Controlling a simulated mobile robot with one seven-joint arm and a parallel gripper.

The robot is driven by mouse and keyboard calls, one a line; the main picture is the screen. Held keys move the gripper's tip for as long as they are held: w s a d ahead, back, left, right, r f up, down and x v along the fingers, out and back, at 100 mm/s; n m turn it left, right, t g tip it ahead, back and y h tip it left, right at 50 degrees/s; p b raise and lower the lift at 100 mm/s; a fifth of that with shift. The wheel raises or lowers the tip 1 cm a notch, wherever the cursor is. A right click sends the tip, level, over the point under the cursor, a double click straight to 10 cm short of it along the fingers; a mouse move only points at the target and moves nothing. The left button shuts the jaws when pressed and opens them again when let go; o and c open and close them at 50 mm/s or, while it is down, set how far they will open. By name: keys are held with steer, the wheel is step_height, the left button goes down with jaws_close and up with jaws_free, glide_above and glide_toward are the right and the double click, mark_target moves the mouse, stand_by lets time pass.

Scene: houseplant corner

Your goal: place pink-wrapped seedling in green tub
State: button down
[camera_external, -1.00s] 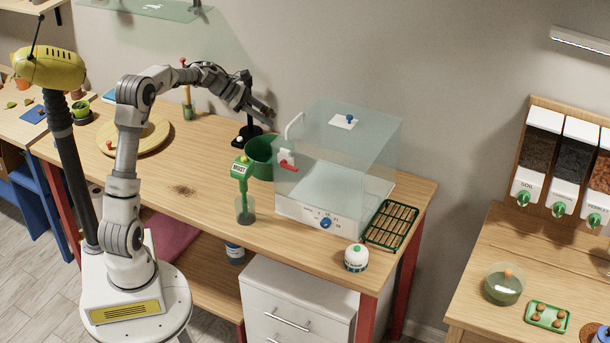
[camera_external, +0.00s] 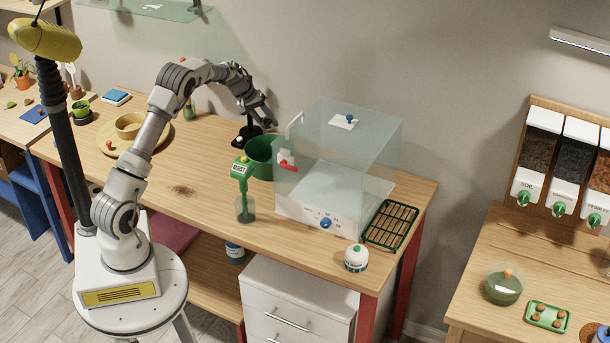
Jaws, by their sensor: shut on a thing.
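The green tub (camera_external: 260,158) stands on the wooden bench, left of the clear-walled box and partly hidden by it. My gripper (camera_external: 270,121) is above the tub, near its back rim in the picture, pointing down and to the right. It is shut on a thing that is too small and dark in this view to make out. I cannot pick out the pink-wrapped seedling anywhere with certainty. No contact between my gripper and the tub shows.
The clear box (camera_external: 335,160) stands close right of the tub.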

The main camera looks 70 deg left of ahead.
steer(key=shift+a+f+m+t+p, duration=0.45)
steer(key=shift+a+f+m, duration=0.1)
steer(key=shift+m, duration=0.65)
steer(key=shift+w+a+f+m, duration=0.15)
steer(key=shift+f+m, duration=0.25)
steer(key=shift+f+b, duration=1.85)
steer(key=shift+f, duration=3.5)
steer(key=shift+c, duration=2.3)
jaws_free()
step_height(320, 180, up, 7)
steer(key=p, duration=0.2)
steer(key=shift+r, duration=0.1)
